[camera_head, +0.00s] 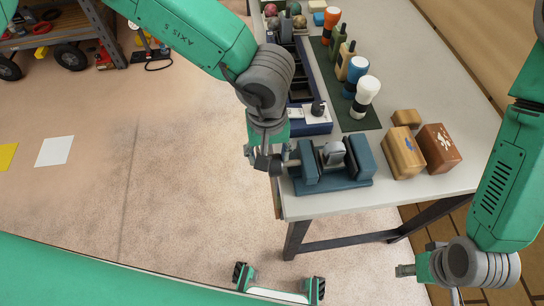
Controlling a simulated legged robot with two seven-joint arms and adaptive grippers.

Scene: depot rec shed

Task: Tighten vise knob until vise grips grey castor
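The blue-grey vise (335,183) sits on the near left corner of the workbench. The grey castor (333,153) stands between its two jaws; a gap seems to show on its left side, but contact on the right is unclear. The vise's screw, with the vise knob (291,163) at its end, points left toward my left gripper (262,160). That gripper is right at the knob, past the bench edge, and its fingers partly cover it. Whether they close on it is unclear. My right gripper (403,270) is off the bench at lower right, seen edge-on, with nothing visible in it.
A wooden box (403,155) and a brown box with a white mark (440,148) stand right of the vise. Several bottles and shakers line a dark green mat (362,118) behind it. A navy tray (318,127) lies behind the vise. Floor left of the bench is mostly clear.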

